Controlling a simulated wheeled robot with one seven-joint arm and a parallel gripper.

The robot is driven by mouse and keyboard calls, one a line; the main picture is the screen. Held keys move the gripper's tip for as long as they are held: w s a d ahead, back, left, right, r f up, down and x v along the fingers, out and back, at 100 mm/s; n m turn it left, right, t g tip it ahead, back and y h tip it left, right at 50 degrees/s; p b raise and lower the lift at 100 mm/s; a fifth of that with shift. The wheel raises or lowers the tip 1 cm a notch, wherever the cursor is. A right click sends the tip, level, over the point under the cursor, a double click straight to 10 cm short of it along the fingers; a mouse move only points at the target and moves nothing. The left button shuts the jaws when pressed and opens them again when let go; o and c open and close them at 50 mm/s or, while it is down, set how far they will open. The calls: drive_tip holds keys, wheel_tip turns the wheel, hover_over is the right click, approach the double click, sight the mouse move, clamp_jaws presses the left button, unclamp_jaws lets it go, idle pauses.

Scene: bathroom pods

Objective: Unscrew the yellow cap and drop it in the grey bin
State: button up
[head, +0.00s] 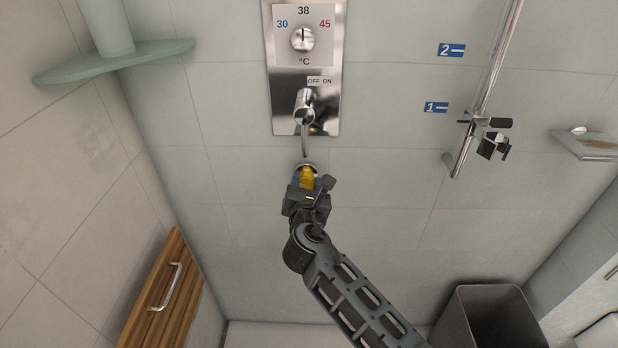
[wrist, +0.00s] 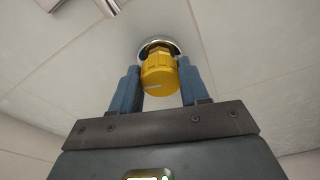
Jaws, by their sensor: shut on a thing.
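The yellow cap (head: 308,177) sits on a round chrome fitting on the tiled wall, below the shower control panel. In the wrist view the cap (wrist: 160,75) is between my two blue fingers, with the chrome ring (wrist: 158,46) right behind it. My gripper (wrist: 160,88) is shut on the cap; it also shows in the head view (head: 307,182). The grey bin (head: 487,318) stands on the floor at the lower right, its top open. Its bottom is out of view.
The chrome control panel (head: 305,68) with its lever (head: 304,112) is just above my gripper. A shower rail (head: 487,85) and a soap dish (head: 590,146) are at the right. A wooden cabinet (head: 165,290) is at the lower left, and a green shelf (head: 115,60) at the upper left.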

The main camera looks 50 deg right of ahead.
drive_tip(key=shift+n+p, duration=0.4)
drive_tip(key=shift+p, duration=0.4)
drive_tip(key=shift+n+g+p, duration=0.3)
drive_tip(key=shift+n+p, duration=0.05)
drive_tip(key=shift+n, duration=0.15)
drive_tip(key=shift+f+n, duration=0.1)
drive_tip(key=shift+n, duration=0.4)
drive_tip(key=n+h, duration=0.1)
drive_tip(key=n, duration=0.2)
drive_tip(key=shift+g, duration=0.4)
drive_tip(key=shift+a+n, duration=0.1)
drive_tip(key=shift+n, duration=0.7)
drive_tip(key=shift+f+n+h, duration=0.1)
drive_tip(key=shift+n+h, duration=0.2)
drive_tip(key=shift+n, duration=0.4)
